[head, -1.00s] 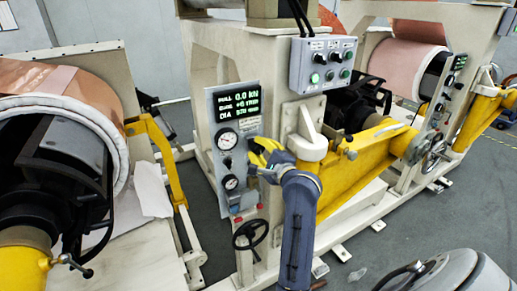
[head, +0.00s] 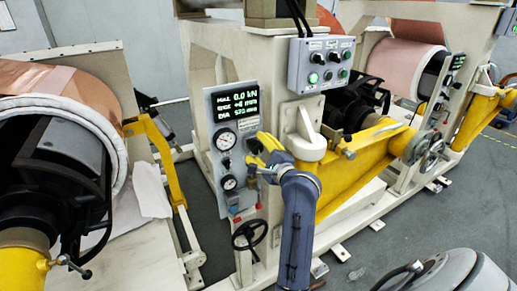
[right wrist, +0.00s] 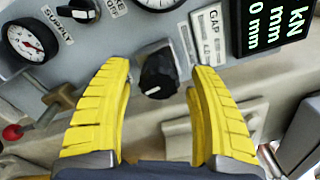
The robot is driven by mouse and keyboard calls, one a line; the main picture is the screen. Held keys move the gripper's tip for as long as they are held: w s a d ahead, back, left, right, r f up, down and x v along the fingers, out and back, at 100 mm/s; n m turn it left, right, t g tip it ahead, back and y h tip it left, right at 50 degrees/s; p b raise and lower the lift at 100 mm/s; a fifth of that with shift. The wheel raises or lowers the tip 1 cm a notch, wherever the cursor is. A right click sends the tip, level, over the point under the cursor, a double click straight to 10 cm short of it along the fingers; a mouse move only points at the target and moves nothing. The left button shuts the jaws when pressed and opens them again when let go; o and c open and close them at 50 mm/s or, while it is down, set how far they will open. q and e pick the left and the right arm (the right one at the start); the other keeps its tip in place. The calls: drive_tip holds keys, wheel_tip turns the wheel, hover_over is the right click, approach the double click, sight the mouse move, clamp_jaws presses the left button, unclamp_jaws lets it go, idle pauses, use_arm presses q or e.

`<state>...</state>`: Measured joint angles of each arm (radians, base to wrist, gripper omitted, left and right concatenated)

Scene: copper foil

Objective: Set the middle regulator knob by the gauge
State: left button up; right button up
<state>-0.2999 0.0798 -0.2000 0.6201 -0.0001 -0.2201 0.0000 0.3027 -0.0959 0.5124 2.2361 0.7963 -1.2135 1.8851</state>
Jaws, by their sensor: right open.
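The grey control panel (head: 215,112) carries a display (head: 236,104), an upper gauge (head: 225,140) and a lower gauge (head: 229,183). My right gripper (head: 262,152) is at its right edge and hides part of it. In the right wrist view the yellow fingers (right wrist: 160,88) are open on either side of a black knob (right wrist: 158,78) with a white pointer mark, with gaps showing. Another black knob (right wrist: 76,9) is near a gauge (right wrist: 30,40) labelled SUPPLY. I cannot tell which knob is the middle one. My left gripper is not in view.
A button box (head: 322,64) is above right of the panel. A yellow arm of the machine (head: 365,165) extends right of my gripper. A black handwheel (head: 249,234) is below the panel. A copper roll (head: 95,80) is at the left.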

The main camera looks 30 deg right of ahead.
drive_tip(key=s, duration=0.7)
drive_tip(key=shift+s+a, duration=0.25)
drive_tip(key=shift+a, duration=0.05)
drive_tip(key=shift+r, duration=0.1)
